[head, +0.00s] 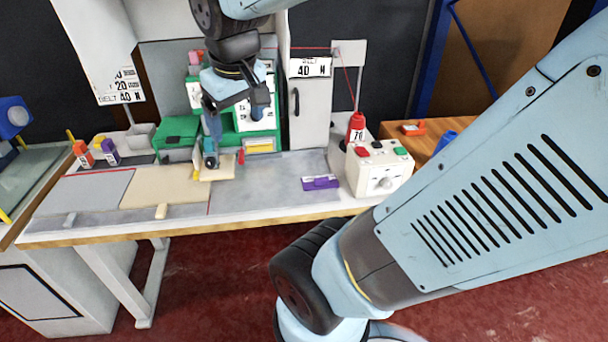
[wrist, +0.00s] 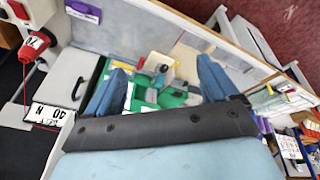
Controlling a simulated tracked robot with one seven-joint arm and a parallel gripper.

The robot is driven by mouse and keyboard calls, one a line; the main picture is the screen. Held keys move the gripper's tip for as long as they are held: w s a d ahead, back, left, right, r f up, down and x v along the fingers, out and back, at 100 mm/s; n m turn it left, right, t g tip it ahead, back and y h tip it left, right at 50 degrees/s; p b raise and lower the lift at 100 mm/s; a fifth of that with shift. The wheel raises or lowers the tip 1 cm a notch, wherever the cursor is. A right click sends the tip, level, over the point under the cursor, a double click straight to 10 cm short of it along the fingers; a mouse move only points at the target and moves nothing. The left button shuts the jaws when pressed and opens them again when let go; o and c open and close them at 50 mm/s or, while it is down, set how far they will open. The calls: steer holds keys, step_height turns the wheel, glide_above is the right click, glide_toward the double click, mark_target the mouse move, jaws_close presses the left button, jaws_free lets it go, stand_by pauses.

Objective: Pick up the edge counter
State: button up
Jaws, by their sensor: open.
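No thing in view is clearly marked as the edge counter, so I cannot tell which it is. A purple device with a pale label (head: 320,183) lies on the grey right part of the bench; it also shows at the upper left of the wrist view (wrist: 83,12). A small pale block with a dark round part (wrist: 158,62) lies beyond my fingertips in the wrist view. My gripper (head: 236,110) hangs above the green boxes at the back of the bench, fingers apart and empty. In the wrist view its two blue fingers (wrist: 160,88) stand wide apart.
A white control box with coloured buttons (head: 380,168) and a red bottle (head: 356,127) stand at the right. A green box (head: 177,135) stands at the back. Orange (head: 83,153) and purple (head: 109,150) spools are at the left. The bench's right front is mostly clear.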

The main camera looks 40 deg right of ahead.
steer(key=shift+o, duration=0.4)
steer(key=w+d+f+n+g+h, duration=0.2)
steer(key=w+d+f+g, duration=0.1)
steer(key=w+d+f, duration=0.1)
steer(key=w+d+f+n+g+h, duration=0.2)
steer(key=w+d+f, duration=0.3)
steer(key=f, duration=0.4)
steer(key=shift+w+f+g, duration=0.25)
steer(key=shift+w+g, duration=0.35)
steer(key=shift+w, duration=0.05)
steer(key=n+g+h, duration=0.4)
steer(key=n+h, duration=0.2)
steer(key=n, duration=0.1)
glide_toward(304, 181)
steer(key=r, duration=0.3)
steer(key=shift+s+d, duration=0.3)
steer(key=shift+s, duration=0.05)
steer(key=shift+h, duration=0.3)
steer(key=x, duration=0.8)
steer(key=shift+s+d+f, duration=0.2)
steer(key=shift+d+f, duration=0.05)
steer(key=shift+s+a+x, duration=0.1)
steer(key=shift+s+x, duration=0.1)
steer(key=shift+x, duration=1.1)
steer(key=shift+s+a+x, duration=0.1)
steer(key=shift+s+x, duration=0.1)
steer(key=shift+x, duration=1.1)
steer(key=shift+c, duration=0.4)
steer(key=c, duration=1.1)
